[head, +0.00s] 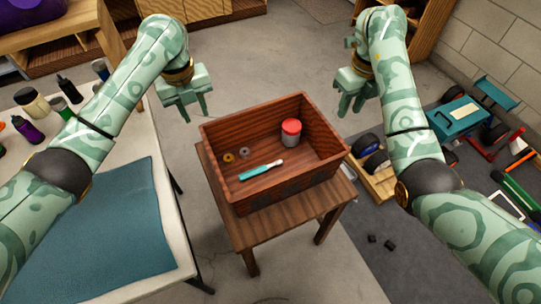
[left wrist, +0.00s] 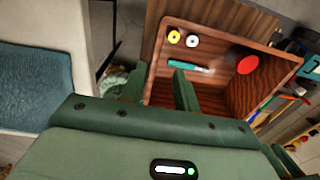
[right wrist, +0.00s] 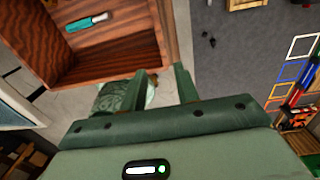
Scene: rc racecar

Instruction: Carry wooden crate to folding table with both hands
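The wooden crate (head: 270,185) is open-topped and reddish brown. It rests upright on a small wooden stand (head: 255,234) in the middle of the head view. Inside lie a red-lidded jar (head: 291,132), a teal-handled tool (head: 261,170) and two small rings. The folding table (head: 130,145), white-topped with dark legs, stands at left. My left gripper (head: 196,113) is open and empty near the crate's far left corner. My right gripper (head: 350,113) is open and empty near its far right corner. The crate also shows in the left wrist view (left wrist: 252,95) and right wrist view (right wrist: 100,76).
A blue mat (head: 95,235) covers much of the table's near part. Several bottles (head: 33,102) stand toward its far left. Bare floor separates table and stand.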

